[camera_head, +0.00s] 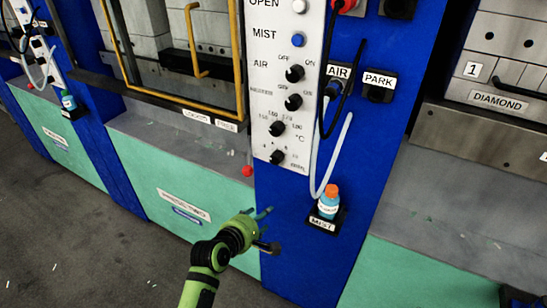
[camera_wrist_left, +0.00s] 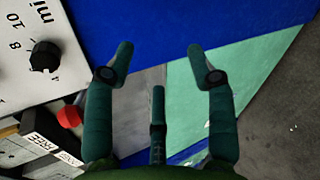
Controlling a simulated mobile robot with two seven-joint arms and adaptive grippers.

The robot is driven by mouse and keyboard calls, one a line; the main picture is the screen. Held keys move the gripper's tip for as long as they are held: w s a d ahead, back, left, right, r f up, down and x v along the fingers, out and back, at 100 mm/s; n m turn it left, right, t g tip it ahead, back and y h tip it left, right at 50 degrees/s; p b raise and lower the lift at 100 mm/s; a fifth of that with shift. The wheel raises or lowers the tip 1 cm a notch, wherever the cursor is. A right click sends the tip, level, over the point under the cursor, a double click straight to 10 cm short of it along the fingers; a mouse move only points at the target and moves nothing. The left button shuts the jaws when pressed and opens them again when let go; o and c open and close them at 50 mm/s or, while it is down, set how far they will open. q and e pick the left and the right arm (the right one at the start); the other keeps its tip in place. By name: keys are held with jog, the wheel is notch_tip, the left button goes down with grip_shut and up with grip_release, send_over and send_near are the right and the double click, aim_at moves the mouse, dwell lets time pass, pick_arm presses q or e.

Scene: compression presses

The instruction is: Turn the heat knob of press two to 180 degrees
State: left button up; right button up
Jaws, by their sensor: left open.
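The white control panel (camera_head: 268,75) of press two stands on a blue column. Its heat knob (camera_head: 277,128) is a black dial beside a °C mark; I cannot read its exact setting. Below it is the black timer knob (camera_head: 277,157), which also shows in the left wrist view (camera_wrist_left: 44,56) beside "min". My left gripper (camera_head: 268,228) is open and empty, below the panel and apart from it. In the left wrist view its fingers (camera_wrist_left: 158,65) are spread before the blue column and green front. The heat knob is not seen there. My right gripper is not in view.
Two more black knobs (camera_head: 294,73) sit above the heat knob. A red ball-like knob (camera_head: 247,171) sticks out at the panel's lower left. Hoses (camera_head: 316,165) hang to the right, above a blue mist bottle (camera_head: 328,206) in a black holder. The grey floor is open at left.

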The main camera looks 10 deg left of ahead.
pick_arm(q)
notch_tip(320, 180, up, 14)
jog(key=w+n+t+h, duration=0.1)
jog(key=w+n+t, duration=0.15)
jog(key=n, duration=0.25)
jog(key=n+t, duration=0.3)
jog(key=n, duration=0.1)
send_near(274, 131)
jog(key=w, duration=0.3)
jog(key=shift+g+h, duration=0.25)
jog(key=shift+h, duration=0.05)
jog(key=x, duration=0.6)
jog(key=shift+w+d+r, duration=0.1)
jog(key=shift+w+d, duration=0.15)
jog(key=shift+d, duration=0.15)
grip_shut()
